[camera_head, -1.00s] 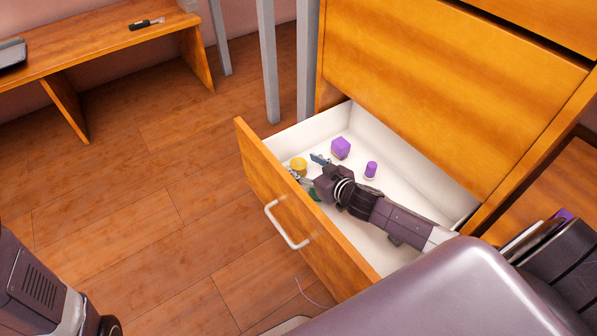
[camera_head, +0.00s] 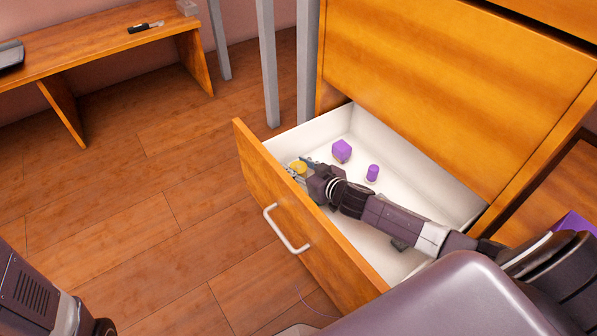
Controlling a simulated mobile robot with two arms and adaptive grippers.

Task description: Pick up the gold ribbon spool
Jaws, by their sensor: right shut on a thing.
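The gold ribbon spool (camera_head: 299,166) is a small yellow piece at the front left of the open drawer (camera_head: 433,191). My right gripper (camera_head: 303,170) reaches into the drawer from the right and is shut on the spool. The gripper and its wrist hide part of the spool, and the fingertips are small in this view. Of my left arm (camera_head: 40,290), only a part shows at the lower left. Its gripper is out of view.
A purple block (camera_head: 342,151) and a purple cylinder (camera_head: 372,173) stand in the drawer behind my right wrist. The drawer's wooden front with a pale handle (camera_head: 285,229) lies close to my gripper. A wooden bench (camera_head: 100,45) stands at the upper left. The floor on the left is clear.

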